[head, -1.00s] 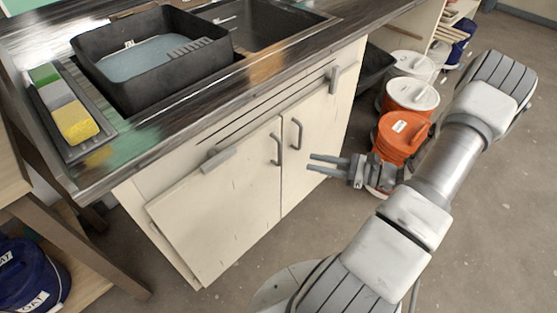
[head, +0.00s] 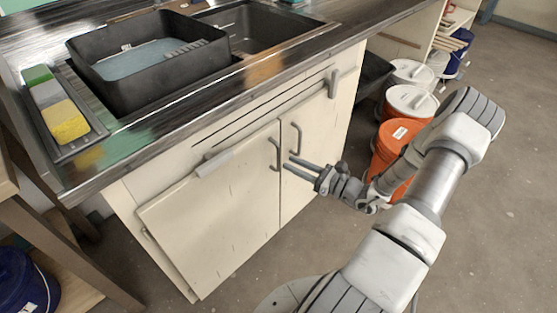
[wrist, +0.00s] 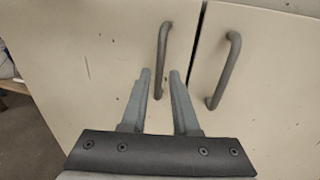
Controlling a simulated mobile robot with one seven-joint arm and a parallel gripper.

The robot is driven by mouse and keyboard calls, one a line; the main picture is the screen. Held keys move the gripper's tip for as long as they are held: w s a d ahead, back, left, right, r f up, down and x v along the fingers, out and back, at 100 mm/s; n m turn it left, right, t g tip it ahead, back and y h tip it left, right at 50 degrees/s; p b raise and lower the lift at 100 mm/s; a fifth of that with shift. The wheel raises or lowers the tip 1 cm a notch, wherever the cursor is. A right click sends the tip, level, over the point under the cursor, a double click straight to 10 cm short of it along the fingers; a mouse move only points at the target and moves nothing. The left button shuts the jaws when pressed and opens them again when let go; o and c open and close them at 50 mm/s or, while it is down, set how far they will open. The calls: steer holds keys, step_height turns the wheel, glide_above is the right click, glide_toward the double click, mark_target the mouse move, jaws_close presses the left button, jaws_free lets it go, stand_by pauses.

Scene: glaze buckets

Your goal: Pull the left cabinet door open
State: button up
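The left cabinet door (head: 215,215) is a cream panel with a grey bar handle (head: 275,154) near its right edge. It looks shut against the right door (head: 302,170), with a narrow seam in the wrist view. My gripper (head: 287,161) is open and empty, its fingers pointing at the doors just right of the left handle in the head view. In the wrist view, the left handle (wrist: 162,58) lines up with the gap between my fingertips (wrist: 160,73), its lower end showing between them. I see no contact.
The right door's handle (wrist: 223,72) is close to my right finger. Above the doors is the dark countertop (head: 200,105) with a black basin (head: 150,85). The floor in front is clear.

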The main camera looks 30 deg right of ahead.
mark_target(279, 167)
steer(key=b+x, duration=0.1)
steer(key=x, duration=0.4)
steer(key=shift+w+a, duration=0.15)
steer(key=shift+w, duration=0.15)
jaws_close()
stand_by(1.1)
